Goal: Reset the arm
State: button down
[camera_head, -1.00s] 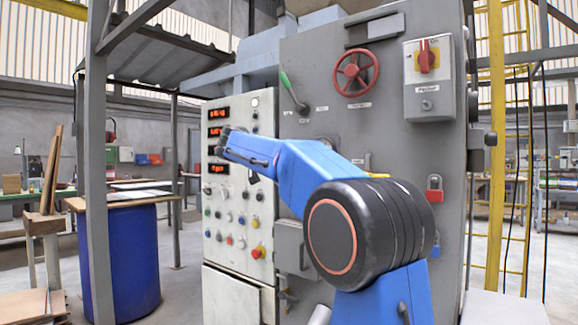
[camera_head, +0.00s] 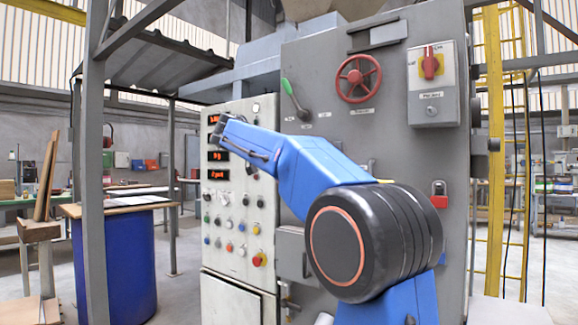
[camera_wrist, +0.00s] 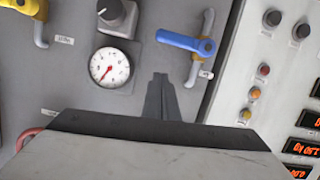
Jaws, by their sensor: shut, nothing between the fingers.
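My gripper (camera_wrist: 160,97) shows in the wrist view as two dark fingers pressed together, with nothing between them. Its fingertips are in front of the grey machine panel, below a blue-handled lever (camera_wrist: 186,42) and right of a round gauge (camera_wrist: 110,67). I cannot tell whether they touch anything. In the head view my blue arm reaches up and left across the machine, and its far end overlaps the control panel. The fingers cannot be made out there.
The pale control panel (camera_head: 237,215) carries red displays and several buttons. The grey machine (camera_head: 330,140) has a red handwheel (camera_head: 358,79), a green-handled lever (camera_head: 287,87), a red rotary switch (camera_head: 430,64) and a red padlock (camera_head: 439,194). A blue drum (camera_head: 122,262) stands left, behind a grey post (camera_head: 95,190).

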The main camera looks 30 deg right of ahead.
jog(key=v, duration=0.8)
jog(key=s+a+f+n+y, duration=0.4)
jog(key=s+f, duration=0.8)
jog(key=f, duration=0.5)
jog(key=s+a+f+n+y, duration=0.4)
jog(key=s+a+f, duration=0.3)
jog(key=s+f, duration=0.6)
jog(key=s+a+f+n+y, duration=0.5)
jog(key=s+f, duration=0.7)
jog(key=f, duration=1)
jog(key=shift+s+a+f+y, duration=0.35)
jog(key=shift+a+y, duration=0.15)
jog(key=shift+y, duration=0.2)
